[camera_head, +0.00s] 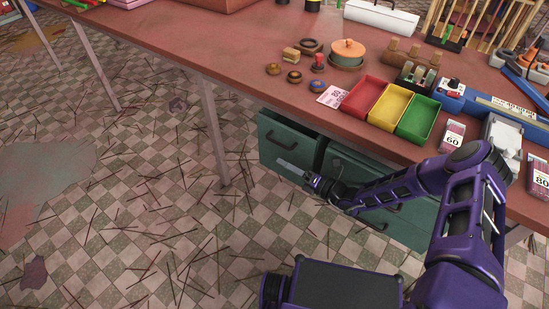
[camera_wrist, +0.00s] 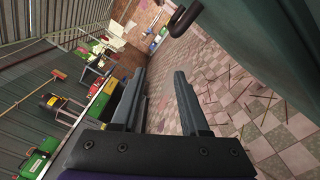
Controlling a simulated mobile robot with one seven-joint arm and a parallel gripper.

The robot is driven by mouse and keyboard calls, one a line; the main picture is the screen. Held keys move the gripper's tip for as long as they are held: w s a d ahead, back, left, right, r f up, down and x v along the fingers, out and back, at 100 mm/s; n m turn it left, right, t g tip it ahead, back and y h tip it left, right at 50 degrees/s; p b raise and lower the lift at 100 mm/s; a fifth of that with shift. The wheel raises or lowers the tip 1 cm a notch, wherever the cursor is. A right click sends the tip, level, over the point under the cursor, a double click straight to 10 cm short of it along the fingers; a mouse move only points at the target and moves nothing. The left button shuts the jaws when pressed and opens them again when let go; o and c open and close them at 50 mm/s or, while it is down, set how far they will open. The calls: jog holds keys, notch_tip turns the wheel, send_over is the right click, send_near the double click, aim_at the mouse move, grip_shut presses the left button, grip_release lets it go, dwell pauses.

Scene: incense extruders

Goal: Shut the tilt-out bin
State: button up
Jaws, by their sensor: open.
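The teal cabinet (camera_head: 409,224) stands under the red-brown table. At its left end a teal bin front (camera_head: 291,133) with a dark bar handle (camera_head: 281,139) appears to stand out from the cabinet, with a dark gap at its right edge. The exact tilt is hard to judge. My gripper (camera_head: 282,164) is in front of the lower part of this bin front, pointing left. In the wrist view my gripper (camera_wrist: 161,73) is open with nothing between its fingers. A dark handle (camera_wrist: 183,17) and a teal panel (camera_wrist: 254,45) show above and right of the fingers.
The table (camera_head: 230,62) edge runs above the cabinet. Red (camera_head: 361,97), yellow (camera_head: 390,104) and green (camera_head: 419,117) trays sit near that edge, above my arm. The checkered floor (camera_head: 150,200) at left is open, strewn with thin sticks. A table leg (camera_head: 213,130) stands left of the bin.

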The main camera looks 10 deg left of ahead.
jog(key=v, duration=1.1)
